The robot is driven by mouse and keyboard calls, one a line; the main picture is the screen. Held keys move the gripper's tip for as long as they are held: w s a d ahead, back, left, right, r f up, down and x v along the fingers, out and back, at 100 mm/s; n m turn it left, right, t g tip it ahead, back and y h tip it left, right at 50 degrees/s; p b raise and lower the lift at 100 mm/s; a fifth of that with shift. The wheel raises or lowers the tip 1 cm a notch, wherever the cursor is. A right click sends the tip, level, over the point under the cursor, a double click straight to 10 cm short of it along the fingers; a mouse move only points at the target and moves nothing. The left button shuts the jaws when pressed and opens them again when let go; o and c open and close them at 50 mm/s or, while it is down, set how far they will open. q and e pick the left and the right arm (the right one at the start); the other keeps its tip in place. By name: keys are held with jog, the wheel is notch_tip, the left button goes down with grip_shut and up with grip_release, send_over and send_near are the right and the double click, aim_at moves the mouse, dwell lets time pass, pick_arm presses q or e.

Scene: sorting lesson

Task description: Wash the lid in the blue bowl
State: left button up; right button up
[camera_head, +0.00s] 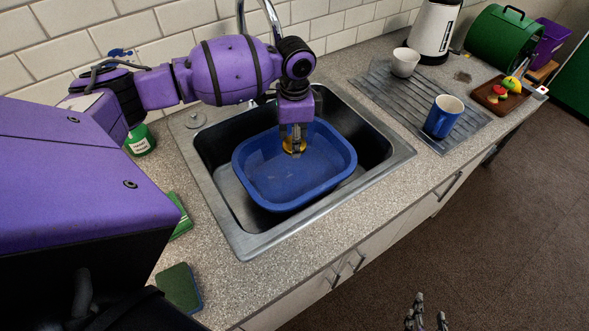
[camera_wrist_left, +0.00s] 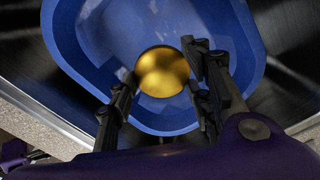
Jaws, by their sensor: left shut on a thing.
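The blue bowl (camera_head: 262,180) is a rounded rectangular basin standing in the metal sink. The lid (camera_wrist_left: 162,72) is round and gold; in the head view only part of it (camera_head: 289,146) shows at the gripper. My left gripper (camera_head: 295,151) points down into the bowl near its far side and is shut on the lid. In the left wrist view its fingers (camera_wrist_left: 160,68) sit on either side of the lid, with the bowl beneath. I cannot tell whether the lid touches the bowl's floor. My right gripper (camera_head: 428,315) is low at the bottom edge, empty, with its fingers apart.
A blue mug (camera_head: 443,117) and white cup (camera_head: 404,62) stand on the drainboard (camera_head: 410,100) right of the sink (camera_head: 225,210). A green bottle (camera_head: 140,142) and sponges (camera_head: 179,287) are on the left. The tap (camera_head: 270,15) rises behind the sink.

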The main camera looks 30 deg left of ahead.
jog(key=shift+f, duration=0.15)
pick_arm(q)
jog(key=shift+r+p, duration=0.3)
jog(key=shift+r, duration=1.75)
pick_arm(e)
jog(key=shift+w+r, duration=0.35)
jog(key=shift+r, duration=0.3)
